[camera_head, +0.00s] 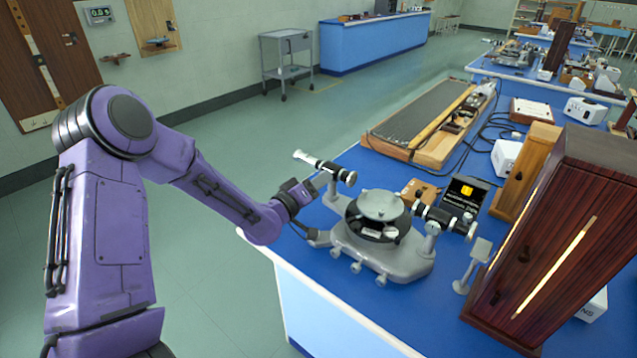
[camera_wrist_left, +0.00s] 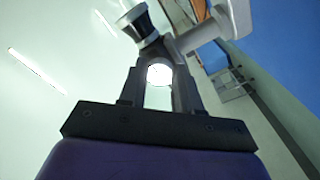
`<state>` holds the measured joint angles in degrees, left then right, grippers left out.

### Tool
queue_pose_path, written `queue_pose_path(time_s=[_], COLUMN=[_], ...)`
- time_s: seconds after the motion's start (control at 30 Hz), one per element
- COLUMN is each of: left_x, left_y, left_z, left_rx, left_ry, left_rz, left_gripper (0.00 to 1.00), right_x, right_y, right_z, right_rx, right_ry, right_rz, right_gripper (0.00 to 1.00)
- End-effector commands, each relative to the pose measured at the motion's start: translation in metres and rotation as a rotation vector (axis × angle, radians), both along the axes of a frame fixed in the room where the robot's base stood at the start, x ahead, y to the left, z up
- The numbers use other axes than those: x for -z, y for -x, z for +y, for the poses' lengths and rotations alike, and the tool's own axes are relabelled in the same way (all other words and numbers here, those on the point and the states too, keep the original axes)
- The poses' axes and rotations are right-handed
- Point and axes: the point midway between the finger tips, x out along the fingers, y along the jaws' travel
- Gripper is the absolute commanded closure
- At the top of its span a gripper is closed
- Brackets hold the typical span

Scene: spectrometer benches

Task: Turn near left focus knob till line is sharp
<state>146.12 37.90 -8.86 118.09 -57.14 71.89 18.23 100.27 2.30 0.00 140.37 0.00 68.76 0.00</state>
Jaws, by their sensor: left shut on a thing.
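The spectrometer (camera_head: 385,245) stands near the left edge of the blue bench. Its near left telescope (camera_head: 322,164) is a dark tube with silvery ends, pointing up and left. My left gripper (camera_head: 318,183) reaches in from the left, just below this tube. In the left wrist view its two dark fingers are shut on a small round bright knob (camera_wrist_left: 159,74), the focus knob. The tube's silvery end (camera_wrist_left: 138,22) shows above the fingers. In the head view the gripper hides the knob. A small black screen (camera_head: 466,193) shows an orange patch and tiny unreadable text. My right gripper is out of view.
A tall dark wooden case (camera_head: 555,235) stands at the right, close to the spectrometer. A long wooden tray (camera_head: 425,125) and black cables lie behind. A small grey stand (camera_head: 474,265) is at the front right. Open floor lies left of the bench.

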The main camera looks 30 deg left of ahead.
Motion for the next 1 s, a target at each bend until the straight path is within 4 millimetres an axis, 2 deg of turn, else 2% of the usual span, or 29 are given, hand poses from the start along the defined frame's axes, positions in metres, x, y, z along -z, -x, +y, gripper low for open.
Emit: queue_pose_path(time_s=[0.3,0.33,0.4,0.67,0.77,0.87,1.0], left_x=[0.0,0.0,0.0,0.0,0.001,0.001,0.001], left_y=[0.0,0.0,0.0,0.0,0.006,0.024,0.059], left_z=[0.0,0.0,0.0,0.0,0.001,0.002,0.005], left_rx=[0.0,0.0,0.0,0.001,-0.001,0.0,-0.001], left_ry=[-0.001,-0.001,-0.001,0.0,-0.001,0.001,0.0], left_rz=[0.001,0.001,0.001,0.001,0.001,0.0,-0.001], left_gripper=[0.98,0.64,0.42,0.42,0.42,0.42,0.42], right_x=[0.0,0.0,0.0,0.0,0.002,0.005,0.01], right_y=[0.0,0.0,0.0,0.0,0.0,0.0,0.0], right_z=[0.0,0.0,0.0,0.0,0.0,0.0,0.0], right_rx=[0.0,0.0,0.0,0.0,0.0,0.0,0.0], right_ry=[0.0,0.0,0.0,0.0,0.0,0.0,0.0], right_rz=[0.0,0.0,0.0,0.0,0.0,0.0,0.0], right_gripper=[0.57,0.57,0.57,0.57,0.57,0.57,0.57])
